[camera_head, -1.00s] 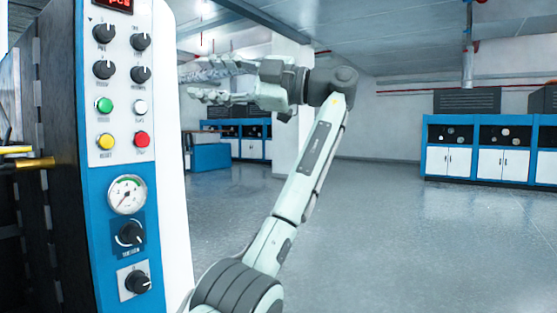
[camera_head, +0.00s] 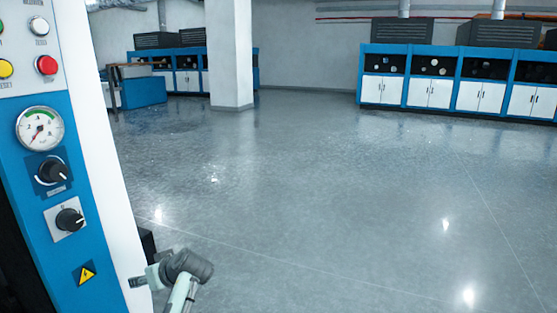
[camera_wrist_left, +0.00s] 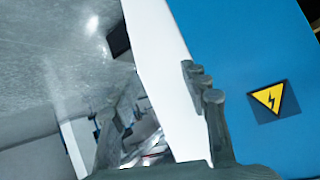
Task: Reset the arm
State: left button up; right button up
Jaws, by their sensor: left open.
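My left arm (camera_head: 184,288) shows low in the head view, beside the lower right edge of the machine's control panel (camera_head: 88,240). Its gripper (camera_head: 140,282) points left toward the panel side and shows only small. In the left wrist view the fingers of the left gripper (camera_wrist_left: 155,108) are apart, with nothing seen between them. The white side of the panel and its blue face with a yellow warning sign (camera_wrist_left: 268,97) lie close beyond the right finger. I cannot tell whether the finger touches the panel. My right gripper is not in view.
The panel carries a red button (camera_head: 46,65), a gauge (camera_head: 40,128) and black knobs (camera_head: 69,220). Blue and white cabinets (camera_head: 430,92) line the back wall. A white pillar (camera_head: 231,55) stands at the back. The grey floor (camera_head: 350,200) on the right is clear.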

pick_arm(q)
jog(key=s+d+f+m+g+h, duration=0.1)
jog(key=s+f+m+h, duration=0.35)
jog(key=s+f, duration=1.05)
jog(key=s+d+f+m+g+h, duration=0.1)
jog(key=s+d+f+m+h, duration=0.1)
jog(key=s+f, duration=0.3)
jog(key=s+d+f+m+h, duration=0.1)
jog(key=s+f+m, duration=0.3)
jog(key=s, duration=0.9)
notch_tip(320, 180, down, 3)
jog(key=shift+s+d+r+g+h, duration=0.2)
jog(key=shift+s+d+g+h, duration=0.2)
jog(key=shift+d, duration=0.3)
jog(key=shift+w, duration=0.1)
jog(key=shift+c, duration=1.4)
jog(key=shift+a, duration=0.1)
